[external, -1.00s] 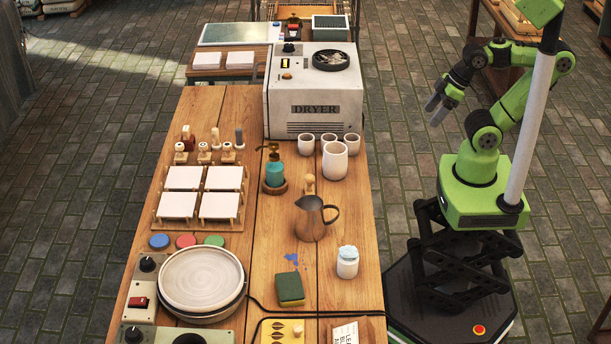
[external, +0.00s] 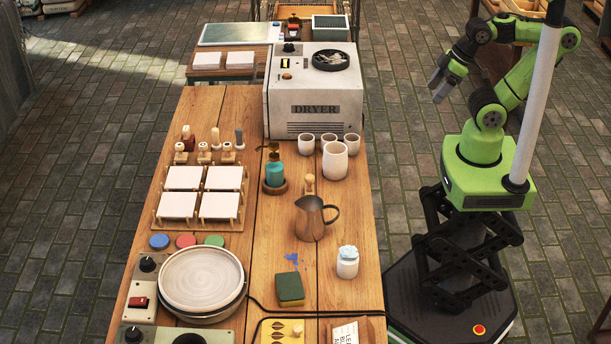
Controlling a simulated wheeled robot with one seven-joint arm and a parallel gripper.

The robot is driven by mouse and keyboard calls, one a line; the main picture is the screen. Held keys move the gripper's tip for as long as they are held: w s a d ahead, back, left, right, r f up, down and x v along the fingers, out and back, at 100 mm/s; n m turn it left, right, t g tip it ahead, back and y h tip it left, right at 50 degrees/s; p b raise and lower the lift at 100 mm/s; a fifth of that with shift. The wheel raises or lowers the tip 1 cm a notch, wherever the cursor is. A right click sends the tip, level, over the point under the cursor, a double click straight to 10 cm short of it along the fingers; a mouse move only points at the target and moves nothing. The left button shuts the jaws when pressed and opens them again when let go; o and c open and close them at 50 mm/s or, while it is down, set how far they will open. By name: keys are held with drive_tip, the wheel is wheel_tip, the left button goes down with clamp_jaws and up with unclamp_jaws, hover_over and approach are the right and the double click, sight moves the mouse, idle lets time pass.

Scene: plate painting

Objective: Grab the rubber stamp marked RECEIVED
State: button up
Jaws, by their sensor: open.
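Several hand stamps with wooden or coloured handles stand in two short rows behind the white tiles, among them a pale stamp (external: 204,153) and a dark red-handled one (external: 187,133). Another wooden-handled piece (external: 309,184), perhaps a stamp, stands behind the metal jug. I cannot read RECEIVED on any of them at this size. My gripper (external: 437,91) is open and empty, in the air right of the table, far from the stamps.
The floor (external: 405,160) between my arm and the table is clear.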

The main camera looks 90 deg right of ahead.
idle(0.4)
drive_tip(key=shift+c, duration=1)
